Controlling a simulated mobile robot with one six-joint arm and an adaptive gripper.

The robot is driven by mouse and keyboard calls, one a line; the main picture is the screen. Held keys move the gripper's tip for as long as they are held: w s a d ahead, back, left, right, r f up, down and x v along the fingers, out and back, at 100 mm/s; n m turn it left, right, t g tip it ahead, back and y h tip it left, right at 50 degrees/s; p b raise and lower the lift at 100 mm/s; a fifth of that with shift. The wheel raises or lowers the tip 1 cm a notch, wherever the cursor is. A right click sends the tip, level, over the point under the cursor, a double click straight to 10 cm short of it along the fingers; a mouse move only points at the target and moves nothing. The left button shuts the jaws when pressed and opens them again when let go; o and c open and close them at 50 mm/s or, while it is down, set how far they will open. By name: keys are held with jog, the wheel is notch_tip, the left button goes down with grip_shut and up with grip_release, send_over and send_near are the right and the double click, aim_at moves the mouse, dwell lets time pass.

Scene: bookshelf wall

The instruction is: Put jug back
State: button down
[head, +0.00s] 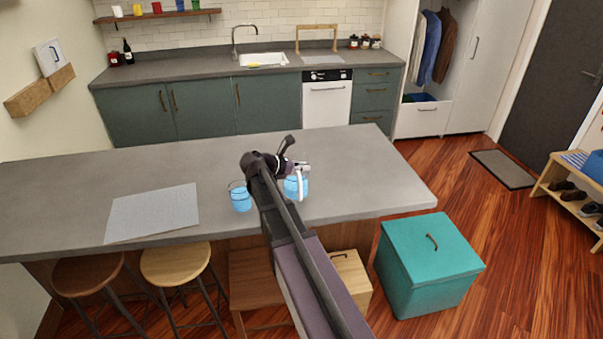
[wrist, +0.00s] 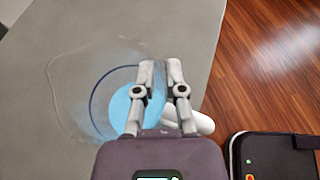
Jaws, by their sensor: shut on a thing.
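A light blue jug (head: 296,188) with a white handle is at my gripper, over the grey island counter near its front edge. My gripper (head: 302,168) is shut on the jug, at its upper part. In the wrist view, the jug's round blue body (wrist: 122,110) is under and left of my fingers (wrist: 160,68), and the white handle sticks out to the right. A thin dark blue ring and a faint clear outline surround the blue. I cannot tell whether the jug's base touches the counter. My arm hides part of the counter.
A grey mat (head: 153,212) lies further left. Stools and a teal lidded box (head: 430,262) stand in front. A sink counter (head: 190,68) runs along the back wall.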

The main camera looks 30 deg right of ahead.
jog(key=shift+w+d, duration=0.4)
jog(key=shift+w, duration=0.25)
jog(key=shift+w+d+f+b, duration=0.1)
jog(key=shift+w+f+b, duration=0.1)
jog(key=shift+f+b, duration=0.4)
jog(key=shift+w+d+f+b, duration=0.15)
jog(key=shift+f+b, duration=0.5)
jog(key=shift+w+d+f+b, duration=0.1)
jog(key=shift+w+f+b, duration=0.1)
jog(key=shift+f+b, duration=0.4)
jog(key=shift+f, duration=0.1)
jog(key=c, duration=0.7)
grip_release()
jog(key=shift+r, duration=0.2)
